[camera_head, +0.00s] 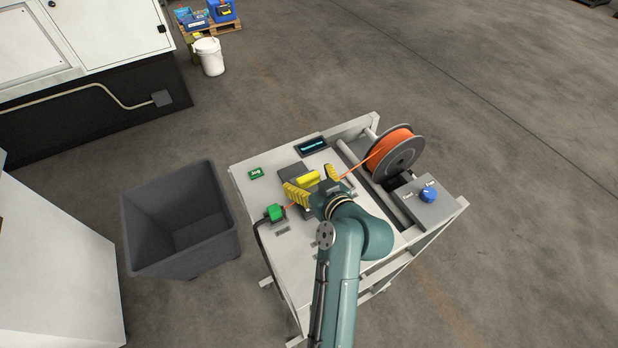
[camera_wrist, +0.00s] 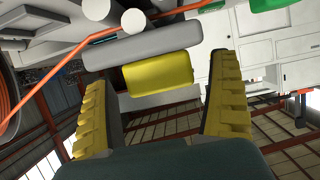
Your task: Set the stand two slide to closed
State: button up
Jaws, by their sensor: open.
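A white bench stand (camera_head: 256,192) stands in the middle of the head view. On it is a grey slide-like unit (camera_head: 292,172) with a yellow block (camera_head: 308,178), and an orange cable runs past it. My gripper (camera_head: 308,176) is open over the stand, one yellow-padded finger on each side of the yellow block. In the wrist view the yellow block (camera_wrist: 158,76) lies ahead between the open fingertips (camera_wrist: 160,72), beside a grey rounded bar (camera_wrist: 142,46). I see a gap on both sides and no contact. I cannot tell the slide's position.
A dark open bin (camera_head: 181,255) stands to the left. The floor at right is clear.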

jog(key=v, duration=1.2)
jog(key=shift+a+r, duration=0.1)
jog(key=w+a+r+n+t+p, duration=0.1)
jog(key=a+r+t, duration=0.1)
jog(key=r, duration=0.6)
jog(key=a+r+t+p, duration=0.1)
jog(key=a+r+t, duration=0.15)
jog(key=r, duration=0.65)
jog(key=s+d+r+m+t+h, duration=0.3)
jog(key=s+r, duration=0.2)
jog(key=r, duration=0.2)
jog(key=s+d+r+m+t+h, duration=0.3)
jog(key=s+d+r+m+h, duration=0.1)
jog(key=r, duration=0.3)
jog(key=shift+s+r+h, duration=0.15)
jog(key=shift+s+h, duration=0.15)
jog(key=shift+s, duration=0.25)
